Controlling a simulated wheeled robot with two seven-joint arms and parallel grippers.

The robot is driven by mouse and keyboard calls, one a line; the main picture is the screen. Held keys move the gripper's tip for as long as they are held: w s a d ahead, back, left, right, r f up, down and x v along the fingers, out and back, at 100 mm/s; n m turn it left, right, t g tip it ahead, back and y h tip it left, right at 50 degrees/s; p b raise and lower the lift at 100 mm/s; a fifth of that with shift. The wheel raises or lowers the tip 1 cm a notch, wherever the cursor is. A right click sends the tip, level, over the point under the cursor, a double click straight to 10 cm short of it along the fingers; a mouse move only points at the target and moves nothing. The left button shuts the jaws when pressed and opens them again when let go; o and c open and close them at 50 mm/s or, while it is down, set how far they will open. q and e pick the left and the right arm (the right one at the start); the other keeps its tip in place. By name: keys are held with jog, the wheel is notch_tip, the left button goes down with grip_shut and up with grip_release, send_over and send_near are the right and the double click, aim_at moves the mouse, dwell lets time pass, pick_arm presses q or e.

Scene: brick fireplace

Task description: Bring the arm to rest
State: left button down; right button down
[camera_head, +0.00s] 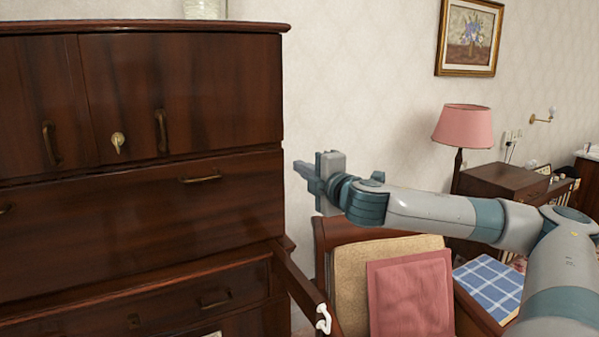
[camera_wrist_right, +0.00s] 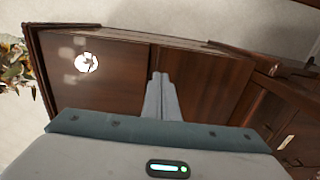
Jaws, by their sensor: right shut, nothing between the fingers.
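My right gripper (camera_head: 307,172) is in the middle of the head view, at the end of my arm reaching in from the right. It is raised in front of the pale wall, just right of the dark wooden cabinet (camera_head: 200,95). Its fingers point left. In the right wrist view the two fingers (camera_wrist_right: 161,92) lie together, shut and empty, with dark wooden panels (camera_wrist_right: 110,85) behind them. My left gripper is not in view.
Below my right arm stand a chair with a beige back (camera_head: 350,285) and a pink cushion (camera_head: 412,295). A blue checked cloth (camera_head: 488,284) lies to the right. A pink lamp (camera_head: 463,126) stands behind the arm. A white handle (camera_head: 323,319) shows low in the middle.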

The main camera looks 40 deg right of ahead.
dwell(0.7)
jog(key=s+a+f+m+g+y, duration=0.1)
jog(key=s+a+f+m+g, duration=0.2)
jog(key=f, duration=0.8)
jog(key=s+a+f+m+g, duration=0.15)
jog(key=a+f, duration=0.35)
jog(key=f, duration=0.7)
jog(key=s+a+f+m+g+y, duration=0.1)
jog(key=s+a+f, duration=0.3)
jog(key=f, duration=0.7)
jog(key=s+a+f+m+g+y, duration=0.1)
jog(key=s+a+f+m+g, duration=0.2)
jog(key=s+a+f, duration=0.5)
jog(key=s+a+f+m+g+y, duration=0.15)
jog(key=s+a+f, duration=0.35)
jog(key=s, duration=0.5)
jog(key=s+a+f+m+g, duration=0.35)
jog(key=s+a+f, duration=0.35)
jog(key=s, duration=0.3)
notch_tip(320, 180, down, 29)
jog(key=g, duration=0.1)
jog(key=s+d+f+g, duration=0.1)
jog(key=s+d+f, duration=0.2)
jog(key=s+f, duration=1.3)
jog(key=shift+s+d+f+n, duration=0.2)
jog(key=shift+s+f+n, duration=0.2)
jog(key=shift+s, duration=0.85)
